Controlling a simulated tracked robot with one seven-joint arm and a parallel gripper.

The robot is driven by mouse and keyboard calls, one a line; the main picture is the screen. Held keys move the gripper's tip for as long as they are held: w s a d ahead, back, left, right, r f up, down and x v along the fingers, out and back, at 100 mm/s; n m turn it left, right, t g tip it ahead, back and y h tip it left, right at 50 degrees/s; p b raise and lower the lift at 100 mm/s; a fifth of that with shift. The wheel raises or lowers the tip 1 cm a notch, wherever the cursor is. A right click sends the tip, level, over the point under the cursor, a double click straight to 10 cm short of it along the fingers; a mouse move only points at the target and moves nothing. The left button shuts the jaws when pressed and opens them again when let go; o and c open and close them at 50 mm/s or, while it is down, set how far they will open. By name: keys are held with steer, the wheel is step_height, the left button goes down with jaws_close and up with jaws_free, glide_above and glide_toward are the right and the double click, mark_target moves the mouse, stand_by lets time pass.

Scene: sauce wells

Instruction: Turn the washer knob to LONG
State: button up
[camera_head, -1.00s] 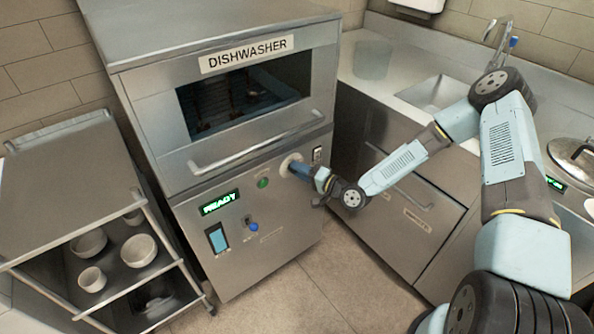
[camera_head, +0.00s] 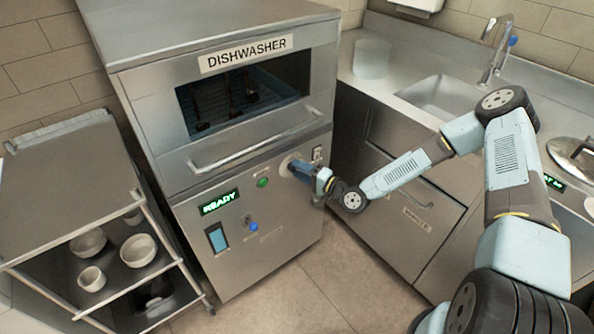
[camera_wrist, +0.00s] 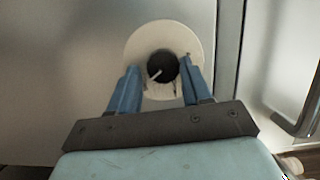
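The washer knob (camera_wrist: 162,66) is a small black round knob with a white pointer line, set in a pale round dial plate (camera_wrist: 136,48) on the dishwasher front. In the wrist view the pointer points to the lower left. No dial lettering is readable, so LONG cannot be made out. My gripper (camera_wrist: 159,67) is open, its two blue fingers on either side of the knob with a visible gap at the left. Whether the right finger touches is unclear. In the head view my gripper (camera_head: 294,166) reaches the dial plate and hides the knob.
The dishwasher (camera_head: 270,210) has a green READY display (camera_head: 220,202), a green button (camera_head: 263,182) and a blue-tipped lever (camera_head: 253,226). A door handle (camera_head: 250,150) runs above the panel. A rack with bowls (camera_head: 138,250) stands left, drawers (camera_head: 410,205) right. The floor between is clear.

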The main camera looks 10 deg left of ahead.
steer(key=o, duration=0.3)
steer(key=shift+o, duration=0.2)
steer(key=shift+a+r, duration=0.1)
steer(key=shift+s, duration=0.1)
steer(key=v, duration=1.3)
steer(key=shift+d, duration=0.45)
